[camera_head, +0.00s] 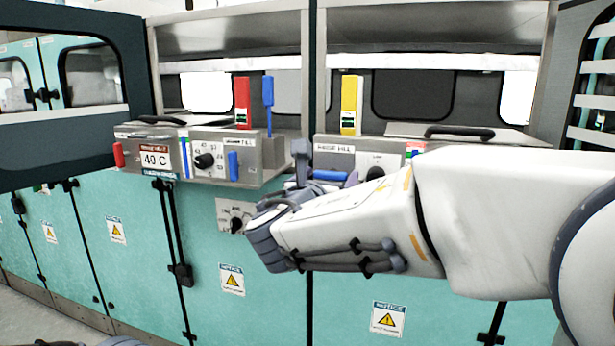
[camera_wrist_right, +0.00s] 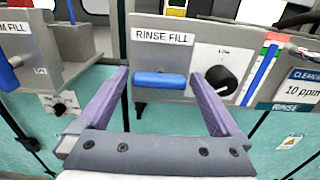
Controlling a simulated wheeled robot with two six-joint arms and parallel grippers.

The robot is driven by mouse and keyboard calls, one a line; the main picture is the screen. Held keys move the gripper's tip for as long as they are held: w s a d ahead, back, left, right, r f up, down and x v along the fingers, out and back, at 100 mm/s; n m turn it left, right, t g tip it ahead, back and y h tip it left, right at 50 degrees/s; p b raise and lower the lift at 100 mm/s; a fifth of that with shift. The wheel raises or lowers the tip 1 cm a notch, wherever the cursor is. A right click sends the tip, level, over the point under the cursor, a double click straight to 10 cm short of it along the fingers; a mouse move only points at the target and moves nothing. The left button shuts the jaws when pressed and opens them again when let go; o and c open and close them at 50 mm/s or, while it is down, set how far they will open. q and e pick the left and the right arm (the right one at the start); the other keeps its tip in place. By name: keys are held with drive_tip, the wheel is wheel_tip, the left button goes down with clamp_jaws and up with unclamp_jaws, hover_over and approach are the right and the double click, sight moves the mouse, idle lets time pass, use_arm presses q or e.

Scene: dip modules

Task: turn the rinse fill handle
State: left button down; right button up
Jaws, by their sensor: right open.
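The rinse fill handle (camera_wrist_right: 160,80) is a blue bar lying level on the grey panel under the RINSE FILL label (camera_wrist_right: 163,37). It also shows in the head view (camera_head: 330,175), partly hidden by my gripper. My right gripper (camera_wrist_right: 158,76) is open, with one purple finger near each end of the bar. I cannot tell whether a finger touches it. In the head view my right gripper (camera_head: 325,166) reaches in from the right in front of the panel.
A black knob (camera_wrist_right: 221,79) sits right of the handle, close to the right finger. Another module (camera_head: 218,158) to the left has a blue upright handle (camera_head: 233,166) and a black knob. Red (camera_head: 242,102) and yellow (camera_head: 351,104) upright pieces stand behind. Teal cabinets lie below.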

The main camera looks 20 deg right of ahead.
drive_tip(key=c, duration=1.2)
drive_tip(key=shift+o, duration=0.2)
drive_tip(key=shift+f+m+b, duration=0.15)
drive_tip(key=shift+m+b, duration=0.25)
drive_tip(key=shift+b, duration=0.3)
drive_tip(key=shift+s+d+f+m+b, duration=0.1)
drive_tip(key=shift+m+b, duration=4.25)
drive_tip(key=shift+b, duration=0.85)
drive_tip(key=shift+d+f+m+b, duration=0.1)
drive_tip(key=shift+m+b, duration=4.25)
drive_tip(key=shift+b, duration=0.85)
drive_tip(key=shift+r, duration=0.1)
drive_tip(key=o, duration=1.2)
drive_tip(key=shift+c, duration=0.2)
drive_tip(key=v, duration=1)
drive_tip(key=shift+s+a+p, duration=0.2)
drive_tip(key=shift+s+p, duration=0.05)
drive_tip(key=shift+p, duration=0.15)
